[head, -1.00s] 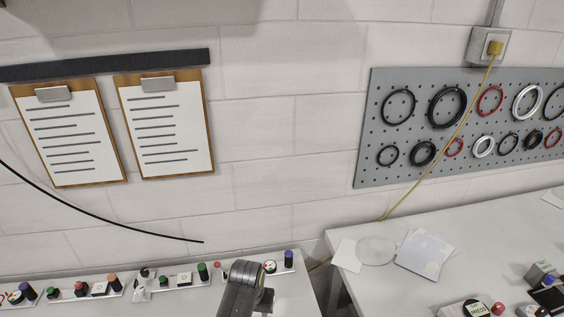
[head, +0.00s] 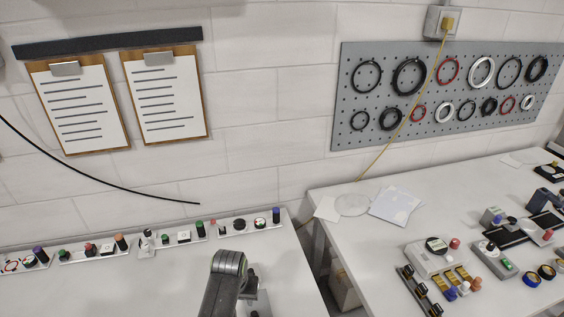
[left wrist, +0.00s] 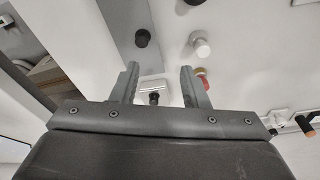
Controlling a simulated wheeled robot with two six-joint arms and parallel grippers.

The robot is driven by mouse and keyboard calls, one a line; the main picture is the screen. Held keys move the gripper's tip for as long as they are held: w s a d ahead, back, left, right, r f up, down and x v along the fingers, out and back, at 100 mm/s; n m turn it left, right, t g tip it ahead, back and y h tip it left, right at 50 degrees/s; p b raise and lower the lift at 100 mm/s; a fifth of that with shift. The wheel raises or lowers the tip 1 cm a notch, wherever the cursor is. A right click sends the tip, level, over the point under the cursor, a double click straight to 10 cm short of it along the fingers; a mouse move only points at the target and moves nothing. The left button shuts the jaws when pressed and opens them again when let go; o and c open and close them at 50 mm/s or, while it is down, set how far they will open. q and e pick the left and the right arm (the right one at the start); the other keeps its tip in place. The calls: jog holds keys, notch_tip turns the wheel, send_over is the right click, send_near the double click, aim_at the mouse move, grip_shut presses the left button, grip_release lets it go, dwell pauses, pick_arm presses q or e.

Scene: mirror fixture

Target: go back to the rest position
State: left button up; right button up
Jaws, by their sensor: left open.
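My left arm comes up from the bottom edge of the head view, over the left table (head: 110,285). Its dark grey link hides most of my left gripper there, and the fingers cannot be made out. In the left wrist view my left gripper (left wrist: 159,70) is open, its two fingers apart with nothing held between them. Behind the fingers are a white surface and small knobs, including a white knob (left wrist: 200,44) and a black knob (left wrist: 142,38). My right gripper is in neither view.
Strips with coloured knobs (head: 93,250) line the left table's back edge. A gap separates it from the right table (head: 375,240), which holds a boxed device (head: 432,260) and several switches. Clipboards (head: 165,100) and a ring pegboard (head: 345,100) are on the wall.

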pick_arm(q)
jog(key=s+a+n+t+y, duration=0.1)
jog(key=s+a+n, duration=0.1)
jog(key=s+a, duration=1.35)
jog(key=s+a+r+m+t+y, duration=0.1)
jog(key=s+a+r, duration=0.1)
jog(key=s+r, duration=0.35)
jog(key=s+a+r, duration=0.2)
jog(key=s, duration=0.6)
notch_tip(320, 180, down, 33)
jog(key=a+g+b, duration=0.1)
jog(key=b, duration=0.7)
jog(key=s+f+b, duration=0.3)
jog(key=s+f, duration=0.4)
jog(key=f, duration=0.4)
jog(key=s+d+f+g+h+b, duration=0.1)
jog(key=s+f+b, duration=0.2)
jog(key=s+f, duration=0.5)
notch_tip(320, 180, down, 4)
jog(key=shift+r+g+b, duration=0.25)
jog(key=shift+g+b, duration=0.05)
jog(key=shift+d, duration=0.1)
